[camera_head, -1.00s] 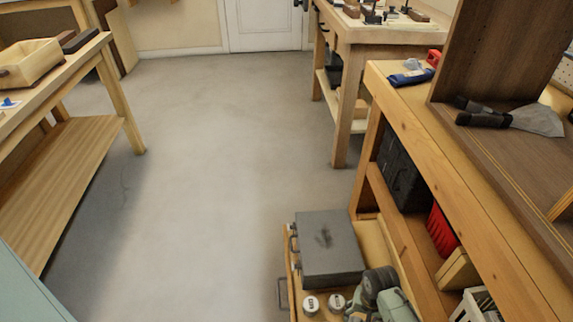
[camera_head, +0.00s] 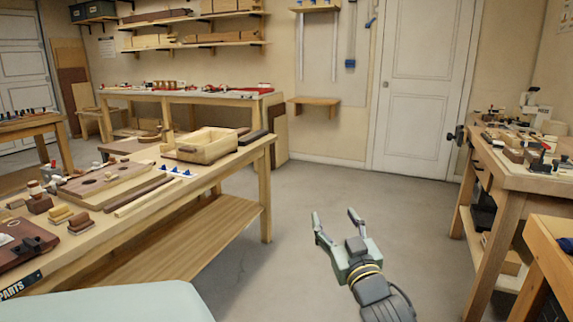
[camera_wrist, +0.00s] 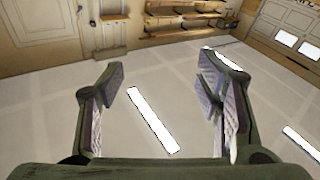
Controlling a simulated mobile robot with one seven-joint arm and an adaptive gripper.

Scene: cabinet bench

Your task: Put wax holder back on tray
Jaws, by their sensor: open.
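My gripper (camera_head: 334,216) is open and empty, held above the open floor right of the left bench. In the wrist view, its two fingers (camera_wrist: 162,78) are spread with only floor between them. On the left bench in the head view lie a wooden board with round holes (camera_head: 110,182), an open wooden box (camera_head: 207,150) and several small wooden blocks, including a yellowish one (camera_head: 60,214). I cannot tell which of these is the wax holder or the tray. My gripper touches none of them.
The left bench (camera_head: 205,180) has a lower shelf (camera_head: 195,235). A right-hand bench (camera_head: 500,160) carries tools, with another bench (camera_head: 550,245) in front. Grey floor (camera_head: 330,185) is clear between them. A white door (camera_head: 420,90) is at the back.

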